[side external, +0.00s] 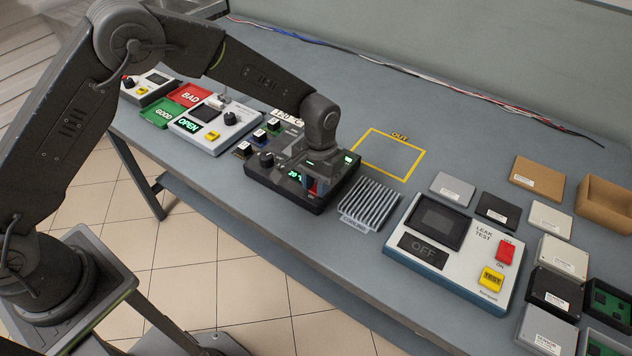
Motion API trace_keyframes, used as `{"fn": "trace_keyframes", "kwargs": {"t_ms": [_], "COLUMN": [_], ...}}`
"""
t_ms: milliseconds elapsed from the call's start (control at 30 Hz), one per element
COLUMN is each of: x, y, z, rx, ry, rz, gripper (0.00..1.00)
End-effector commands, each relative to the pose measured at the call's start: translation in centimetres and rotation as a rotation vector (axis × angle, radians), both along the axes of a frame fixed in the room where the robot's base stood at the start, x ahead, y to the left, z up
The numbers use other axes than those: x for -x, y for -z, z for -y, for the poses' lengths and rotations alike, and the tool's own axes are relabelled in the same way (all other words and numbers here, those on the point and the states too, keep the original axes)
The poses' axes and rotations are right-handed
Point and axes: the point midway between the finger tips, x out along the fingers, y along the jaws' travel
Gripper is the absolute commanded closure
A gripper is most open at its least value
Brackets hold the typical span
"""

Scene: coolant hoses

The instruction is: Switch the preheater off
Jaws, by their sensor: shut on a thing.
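The preheater (272,185) is the dark box near the middle of the table, with green lit readouts and a round knob (267,160) at its left. My gripper (313,181) points down over the preheater's right front part. Its jaws are shut on a small part there, which looks like the red switch (311,186). The jaws and wrist hide most of that part, so its position cannot be read. A green readout (295,176) is lit just left of the jaws, and another green light shows at the right rear.
A finned metal cooling block (370,206) stands close right of the preheater. A leak tester (453,245) with a dark OFF display is farther right, among several boxes. A white OPEN panel (216,124) is to the left. The yellow OUT square (405,177) behind is empty.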

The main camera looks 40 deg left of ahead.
Motion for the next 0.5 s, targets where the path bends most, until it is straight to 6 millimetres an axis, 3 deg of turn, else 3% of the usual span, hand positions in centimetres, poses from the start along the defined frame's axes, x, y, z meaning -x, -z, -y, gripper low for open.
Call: {"fn": "trace_keyframes", "kwargs": {"t_ms": [200, 500], "x": [-0.44, -0.48], "y": [-0.02, -0.14], "z": [-0.03, -0.04], "rx": [0.002, 0.003], "ry": [-0.002, -0.001], "rz": [-0.136, -0.182], "gripper": [0.96, 0.96]}}
